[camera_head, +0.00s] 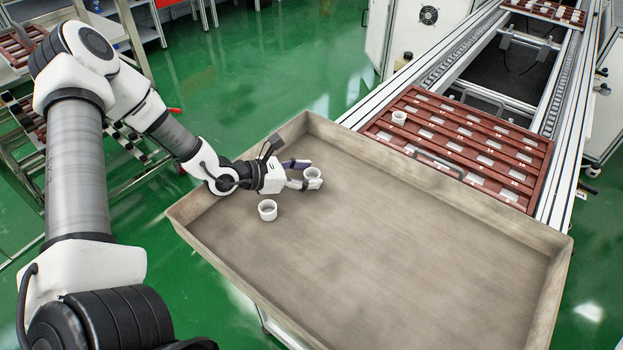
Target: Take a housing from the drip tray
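A white cup-shaped housing (313,172) is at my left gripper's fingertips, over the left part of the brown drip tray (500,222). My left gripper (308,174) reaches in low from the left, with one finger behind this housing and one in front. I cannot tell whether the fingers press on it, or whether it touches the tray floor. A second white housing (267,210) stands upright and apart on the tray floor, below and left of the gripper. My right gripper is out of view.
The tray has raised walls; its middle and right are empty. Beyond it, a red slotted carrier (455,147) lies on the conveyor (552,100), with one white housing (399,117) at its left end. A metal rack (125,140) stands at the left.

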